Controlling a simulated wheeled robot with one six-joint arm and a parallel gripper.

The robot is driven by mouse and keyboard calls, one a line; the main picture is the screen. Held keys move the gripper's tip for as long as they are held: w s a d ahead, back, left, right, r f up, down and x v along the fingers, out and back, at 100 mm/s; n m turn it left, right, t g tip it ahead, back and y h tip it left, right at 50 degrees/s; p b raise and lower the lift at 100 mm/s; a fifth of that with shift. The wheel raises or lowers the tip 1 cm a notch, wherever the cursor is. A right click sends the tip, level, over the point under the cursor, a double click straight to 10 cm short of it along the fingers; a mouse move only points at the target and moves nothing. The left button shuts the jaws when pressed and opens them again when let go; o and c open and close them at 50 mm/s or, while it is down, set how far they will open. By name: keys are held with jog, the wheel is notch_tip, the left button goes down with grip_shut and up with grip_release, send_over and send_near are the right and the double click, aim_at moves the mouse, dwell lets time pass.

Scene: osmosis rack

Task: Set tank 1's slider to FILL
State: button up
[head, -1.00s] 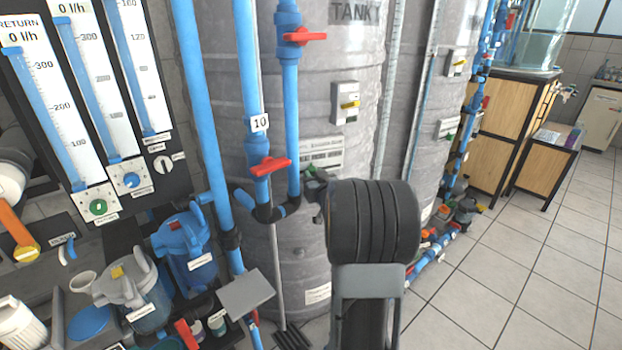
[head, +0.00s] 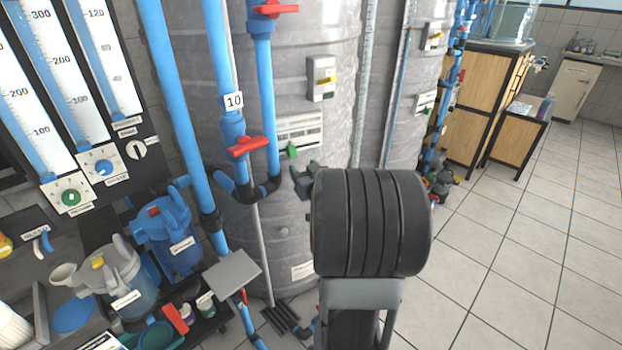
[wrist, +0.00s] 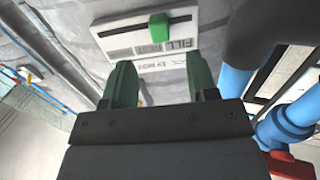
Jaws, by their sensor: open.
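A white slider panel (head: 300,128) is on the grey tank (head: 290,60) and also shows upside down in the wrist view (wrist: 150,45). Its green slider knob (wrist: 159,28) sits in a dark slot, right of the slot's middle in the wrist view, on the side of the word FILL. The knob shows in the head view (head: 291,150) at the panel's lower edge. My gripper (wrist: 162,80) is open with its two green fingers apart and nothing between them. The fingers are short of the knob, near the panel. In the head view my arm partly hides the gripper.
Blue pipes with a red valve handle (head: 248,146) run just left of the panel. A flow-meter board (head: 75,110) and filter housings (head: 165,235) stand left. Open tiled floor (head: 540,240) lies right.

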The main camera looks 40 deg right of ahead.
jog(key=shift+v, duration=2.55)
